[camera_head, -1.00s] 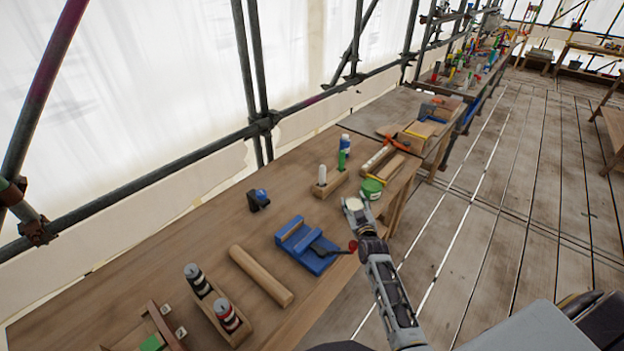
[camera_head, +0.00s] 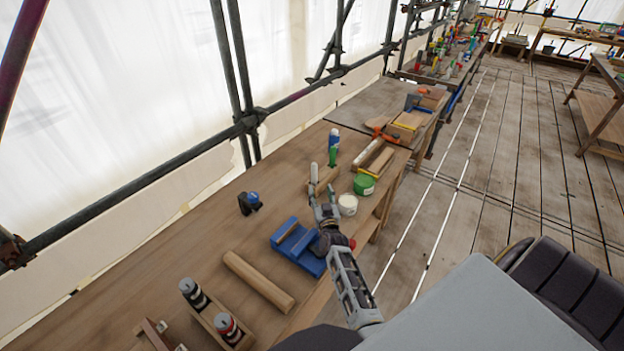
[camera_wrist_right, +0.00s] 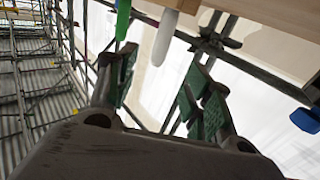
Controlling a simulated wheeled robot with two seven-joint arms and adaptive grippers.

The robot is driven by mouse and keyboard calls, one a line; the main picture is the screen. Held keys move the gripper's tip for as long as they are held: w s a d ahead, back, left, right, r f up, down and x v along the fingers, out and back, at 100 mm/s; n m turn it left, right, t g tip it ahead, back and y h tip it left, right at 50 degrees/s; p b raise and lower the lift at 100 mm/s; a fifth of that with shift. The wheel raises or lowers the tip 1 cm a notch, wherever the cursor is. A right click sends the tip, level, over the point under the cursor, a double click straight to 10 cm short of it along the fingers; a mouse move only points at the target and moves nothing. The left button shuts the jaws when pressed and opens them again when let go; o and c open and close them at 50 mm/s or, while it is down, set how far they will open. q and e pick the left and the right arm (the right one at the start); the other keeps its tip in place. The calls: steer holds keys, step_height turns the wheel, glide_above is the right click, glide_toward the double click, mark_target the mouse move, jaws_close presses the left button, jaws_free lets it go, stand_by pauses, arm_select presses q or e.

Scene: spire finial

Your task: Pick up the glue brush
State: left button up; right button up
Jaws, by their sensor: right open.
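A white upright handle (camera_head: 314,173) and a green upright handle (camera_head: 332,157) stand in a small wooden block (camera_head: 327,182) on the bench. I cannot tell which is the glue brush, as no bristles show. My right gripper (camera_head: 325,208) is open and empty, just on the near side of the block. In the right wrist view the open fingers (camera_wrist_right: 160,85) have the white handle (camera_wrist_right: 165,38) beyond their tips, roughly between them. The green handle (camera_wrist_right: 122,20) is close to the left finger. Neither is clearly touched. My left gripper is out of view.
A white-topped pot (camera_head: 348,204) and a green tin (camera_head: 364,184) stand right of the gripper. A wooden cylinder (camera_head: 258,282) and a rack with bottles (camera_head: 222,325) are nearer. Bench is clear left of the block.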

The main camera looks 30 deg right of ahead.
mark_target(315, 173)
steer(key=shift+b+x, duration=2.2)
steer(key=shift+x, duration=1.75)
steer(key=shift+w+f, duration=0.1)
steer(key=shift+w, duration=0.3)
steer(key=shift+w+d+b, duration=0.1)
steer(key=shift+b, duration=0.25)
